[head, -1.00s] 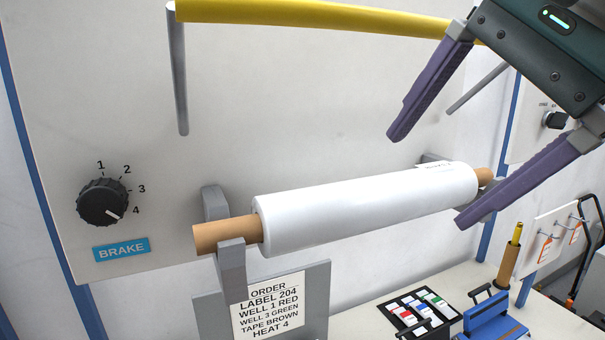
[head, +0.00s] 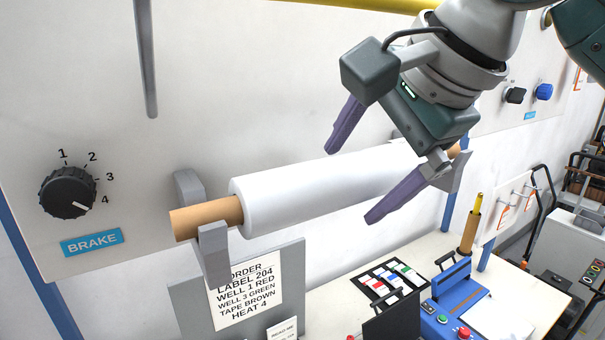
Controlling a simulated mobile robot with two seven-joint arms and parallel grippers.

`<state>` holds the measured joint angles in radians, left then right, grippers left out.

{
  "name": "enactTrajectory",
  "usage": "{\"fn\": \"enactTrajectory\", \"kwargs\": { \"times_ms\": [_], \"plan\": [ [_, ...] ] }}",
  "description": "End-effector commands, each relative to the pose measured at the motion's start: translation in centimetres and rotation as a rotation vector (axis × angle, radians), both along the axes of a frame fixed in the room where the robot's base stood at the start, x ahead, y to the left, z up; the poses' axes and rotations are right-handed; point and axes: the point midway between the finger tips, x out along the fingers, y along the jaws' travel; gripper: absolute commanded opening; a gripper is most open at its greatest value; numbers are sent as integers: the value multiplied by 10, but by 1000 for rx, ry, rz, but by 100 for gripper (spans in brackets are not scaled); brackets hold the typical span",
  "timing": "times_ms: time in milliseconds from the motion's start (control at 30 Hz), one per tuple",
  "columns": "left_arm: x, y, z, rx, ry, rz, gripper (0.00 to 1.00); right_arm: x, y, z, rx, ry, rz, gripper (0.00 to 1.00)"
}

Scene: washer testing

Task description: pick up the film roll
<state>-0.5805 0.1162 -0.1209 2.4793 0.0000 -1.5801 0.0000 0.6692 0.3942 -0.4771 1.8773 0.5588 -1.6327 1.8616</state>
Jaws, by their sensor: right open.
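The white film roll (head: 300,190) lies on a brown core (head: 207,217) that rests in a grey forked holder (head: 213,250) at its left end. The core's other end (head: 453,151) shows at the right, partly behind my gripper. My right gripper (head: 350,182) is open in front of the roll's right half. One purple finger is above the roll and the other is at its lower edge. The roll's right end is partly hidden by the gripper. I cannot tell whether the fingers touch the film. My left gripper is not in view.
A brake dial (head: 68,191) is on the panel at left. An order card (head: 245,290) hangs below the holder. A yellow bar (head: 370,4) runs above. On the bench below are a black tray of coloured labels (head: 391,281) and a blue device (head: 455,300).

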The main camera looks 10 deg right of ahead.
Motion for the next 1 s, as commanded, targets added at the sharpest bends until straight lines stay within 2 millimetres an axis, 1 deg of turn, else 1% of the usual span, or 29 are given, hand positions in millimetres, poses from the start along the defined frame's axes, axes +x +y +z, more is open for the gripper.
{"fn": "enactTrajectory", "kwargs": {
  "times_ms": [167, 1000],
  "plan": [
    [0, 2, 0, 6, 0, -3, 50, 0, 0, 0, -1, 0, 1, 99],
    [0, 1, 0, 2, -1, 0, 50, 0, 0, 0, -1, 0, 1, 4]
  ]
}}
